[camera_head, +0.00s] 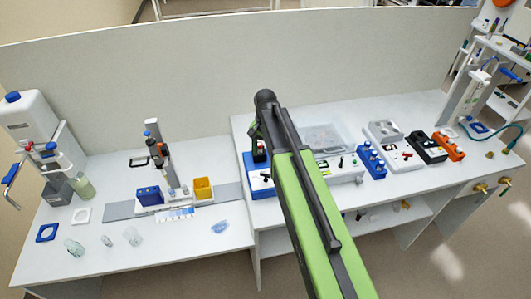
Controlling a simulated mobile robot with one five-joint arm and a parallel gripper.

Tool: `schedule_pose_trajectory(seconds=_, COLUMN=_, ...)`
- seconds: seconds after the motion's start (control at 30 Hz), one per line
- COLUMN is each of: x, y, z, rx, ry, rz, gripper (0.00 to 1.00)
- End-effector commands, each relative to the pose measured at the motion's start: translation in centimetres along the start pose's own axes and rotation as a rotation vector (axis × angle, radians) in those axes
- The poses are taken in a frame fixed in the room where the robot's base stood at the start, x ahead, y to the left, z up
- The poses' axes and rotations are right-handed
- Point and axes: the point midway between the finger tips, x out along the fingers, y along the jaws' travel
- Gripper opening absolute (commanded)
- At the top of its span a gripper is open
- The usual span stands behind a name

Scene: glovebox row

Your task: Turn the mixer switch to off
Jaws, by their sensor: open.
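A row of bench devices stands on the right-hand bench, and I cannot tell for sure which one is the mixer. A blue and white device (261,187) with a small dark knob sits at the left end, partly behind my green arm. To its right a white unit (347,172) carries small red and black controls on its front. A white and grey device (395,154) has a small dark control on its front. The switch positions are too small to read. My gripper (259,153) hangs above the blue and white device, partly hidden by the arm; it is open and seems empty.
A blue box (371,161), a black box (427,149) and an orange box (448,146) stand farther right. The left bench holds a pipette stand (160,150), a yellow bin (203,188), glassware (74,247) and a large white canister (30,115). A tall panel (190,80) backs both benches.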

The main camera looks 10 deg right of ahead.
Motion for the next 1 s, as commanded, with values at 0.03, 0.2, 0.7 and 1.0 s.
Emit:
schedule_pose_trajectory(seconds=0.03, x=-2.4, y=0.0, z=0.0, rx=0.000, ry=0.000, rz=0.000, gripper=0.65)
schedule_pose_trajectory(seconds=0.2, x=-5.6, y=0.0, z=0.0, rx=0.000, ry=0.000, rz=0.000, gripper=0.65)
schedule_pose_trajectory(seconds=0.7, x=-6.2, y=0.0, z=0.0, rx=0.000, ry=0.000, rz=0.000, gripper=0.65)
schedule_pose_trajectory(seconds=1.0, x=-6.2, y=0.0, z=0.0, rx=0.000, ry=0.000, rz=0.000, gripper=0.65)
